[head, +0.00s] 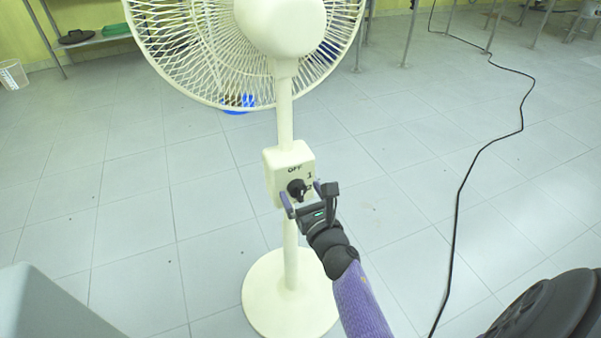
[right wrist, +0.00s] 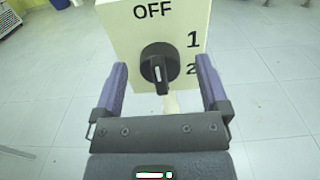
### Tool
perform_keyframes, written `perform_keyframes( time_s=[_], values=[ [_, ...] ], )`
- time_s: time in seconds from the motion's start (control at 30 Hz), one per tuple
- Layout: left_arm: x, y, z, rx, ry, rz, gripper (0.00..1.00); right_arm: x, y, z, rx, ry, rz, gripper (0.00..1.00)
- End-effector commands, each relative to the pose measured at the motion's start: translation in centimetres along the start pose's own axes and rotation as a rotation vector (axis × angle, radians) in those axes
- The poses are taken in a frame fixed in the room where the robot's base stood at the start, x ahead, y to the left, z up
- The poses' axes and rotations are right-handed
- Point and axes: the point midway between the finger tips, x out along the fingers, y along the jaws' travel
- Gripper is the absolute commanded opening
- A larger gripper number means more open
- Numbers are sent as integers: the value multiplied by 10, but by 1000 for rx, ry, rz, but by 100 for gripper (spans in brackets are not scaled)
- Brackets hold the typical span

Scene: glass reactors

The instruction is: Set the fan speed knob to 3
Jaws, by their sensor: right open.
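The cream standing fan has a control box (head: 283,162) on its pole, with a black fan speed knob (head: 296,188) on its front face. In the right wrist view the knob (right wrist: 158,62) shows a white pointer mark directed straight down. "OFF" is printed above the knob, "1" to its upper right and "2" to its lower right; no "3" is visible. My right gripper (head: 303,196) is open, its purple fingers either side of the knob with gaps between. I cannot tell whether the fingertips reach the knob's depth. My left gripper is not in view.
The fan's round base (head: 290,300) stands on a grey tiled floor, and its wire cage (head: 190,50) is above the box. A black cable (head: 460,190) runs along the floor at right. A blue object (head: 238,110) lies behind the fan. Floor around the fan is mostly clear.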

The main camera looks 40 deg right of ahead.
Motion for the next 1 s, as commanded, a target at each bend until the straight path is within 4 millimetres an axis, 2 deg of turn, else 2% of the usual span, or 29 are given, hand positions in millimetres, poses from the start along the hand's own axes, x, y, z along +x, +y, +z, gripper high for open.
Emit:
perform_keyframes(
  time_s=[0.13, 0.33, 0.77, 1.0],
  values=[
    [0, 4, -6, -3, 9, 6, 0, 0, 4, 0, 0, 1, -1, 94],
    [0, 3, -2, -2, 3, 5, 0, 0, 4, 0, 0, 1, -1, 92],
    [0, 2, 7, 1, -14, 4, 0, 0, 4, -1, 1, 1, -1, 1],
    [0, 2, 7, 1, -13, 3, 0, 0, 4, -1, 24, 1, 0, 1]
  ],
)
